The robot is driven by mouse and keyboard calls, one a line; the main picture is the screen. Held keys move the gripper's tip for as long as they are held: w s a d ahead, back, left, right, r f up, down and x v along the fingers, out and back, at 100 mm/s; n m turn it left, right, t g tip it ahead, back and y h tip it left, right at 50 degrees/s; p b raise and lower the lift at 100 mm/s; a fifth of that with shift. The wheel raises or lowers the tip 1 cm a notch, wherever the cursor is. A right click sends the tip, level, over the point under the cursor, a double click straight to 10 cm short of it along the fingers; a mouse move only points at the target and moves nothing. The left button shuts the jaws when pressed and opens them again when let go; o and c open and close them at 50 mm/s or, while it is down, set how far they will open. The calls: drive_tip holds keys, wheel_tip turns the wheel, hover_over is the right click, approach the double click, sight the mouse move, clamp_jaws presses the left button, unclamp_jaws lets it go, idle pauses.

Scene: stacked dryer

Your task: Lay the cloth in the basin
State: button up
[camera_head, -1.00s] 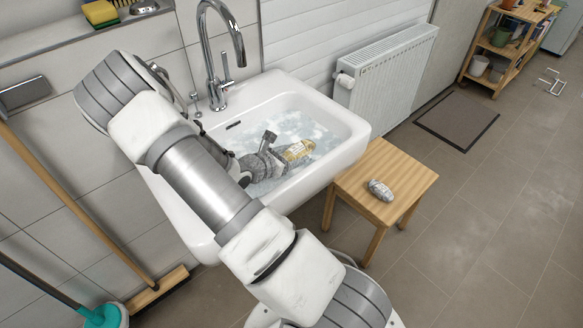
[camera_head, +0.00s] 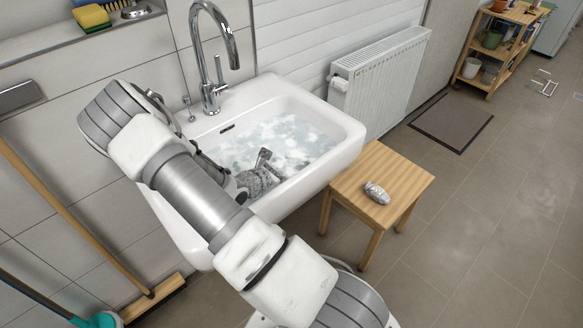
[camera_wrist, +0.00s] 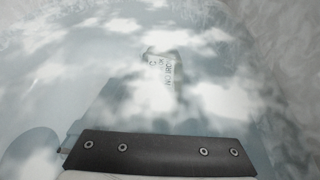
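The white basin (camera_head: 349,137) holds cloudy, foamy water. My gripper (camera_head: 268,164) is low inside it, near the water, with its two fingers apart and nothing visible between them. In the wrist view, a pale shape with printed lettering (camera_wrist: 161,70) shows faintly through the foam beyond the dark gripper edge. I cannot tell whether this is the cloth. No clearly recognisable cloth shows. A small grey, streaked bundle (camera_head: 377,192) lies on the wooden stool; I cannot tell what it is.
The wooden stool (camera_head: 398,174) stands close to the basin's right side. A chrome tap (camera_head: 211,90) rises at the back. A radiator (camera_head: 382,85) is on the wall behind. A broom (camera_head: 80,222) leans at the left.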

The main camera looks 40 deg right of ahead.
sight(286, 169)
drive_tip(key=shift+r, duration=0.1)
drive_tip(key=shift+r, duration=0.2)
drive_tip(key=p+v, duration=0.1)
drive_tip(key=v, duration=0.6)
drive_tip(key=shift+a, duration=0.3)
